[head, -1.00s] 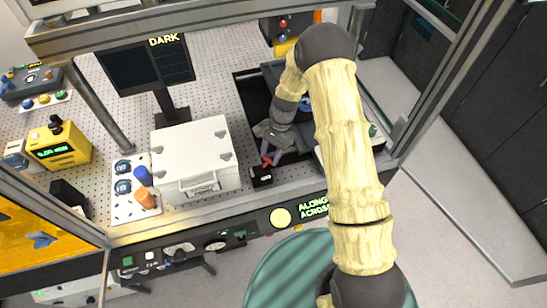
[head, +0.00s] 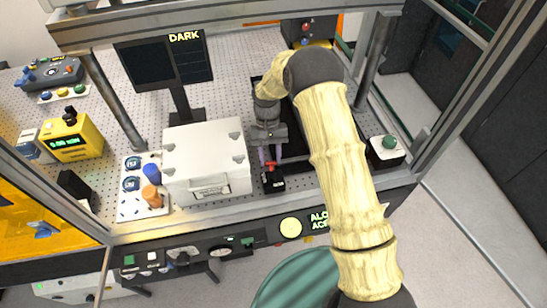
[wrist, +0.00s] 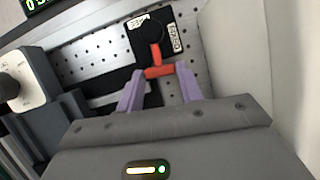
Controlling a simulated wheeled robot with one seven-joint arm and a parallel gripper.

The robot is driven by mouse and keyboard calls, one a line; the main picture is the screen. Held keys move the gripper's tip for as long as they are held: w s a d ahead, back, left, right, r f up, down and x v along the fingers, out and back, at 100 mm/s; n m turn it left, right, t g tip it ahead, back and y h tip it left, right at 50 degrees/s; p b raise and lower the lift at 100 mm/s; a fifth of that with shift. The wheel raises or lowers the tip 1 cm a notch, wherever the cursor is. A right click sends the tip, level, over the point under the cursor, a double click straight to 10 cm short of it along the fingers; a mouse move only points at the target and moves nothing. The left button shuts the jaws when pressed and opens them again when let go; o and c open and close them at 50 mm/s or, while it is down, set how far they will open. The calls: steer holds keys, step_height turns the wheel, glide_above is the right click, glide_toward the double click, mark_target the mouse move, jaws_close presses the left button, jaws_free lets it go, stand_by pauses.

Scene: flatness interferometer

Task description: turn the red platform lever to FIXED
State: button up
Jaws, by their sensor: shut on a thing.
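The red platform lever (wrist: 158,70) is a T-shaped handle on a black block (wrist: 153,45) with a round pivot and two small white labels, whose words I cannot read for sure. In the wrist view its crossbar lies between the two purple fingers of my gripper (wrist: 160,82), which are shut on it. The stem runs from the bar up to the pivot. In the head view the lever (head: 271,166) sits on the black block (head: 273,182) near the bench's front edge, with my gripper (head: 270,158) just behind it.
A white box (head: 207,146) stands close to the left of the lever. A dark screen reading DARK (head: 165,65) stands behind. Frame posts (head: 112,108) bound the bench, and my arm crosses its right part.

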steer(key=shift+a+n, duration=0.2)
steer(key=shift+n, duration=0.2)
steer(key=shift+s, duration=0.1)
steer(key=o, duration=1)
steer(key=shift+w+r, duration=0.2)
steer(key=shift+r, duration=0.05)
steer(key=b+v, duration=0.4)
steer(key=v, duration=1.2)
steer(key=shift+w+a+r, duration=0.1)
steer(key=shift+a+r, duration=0.1)
steer(key=shift+r, duration=0.2)
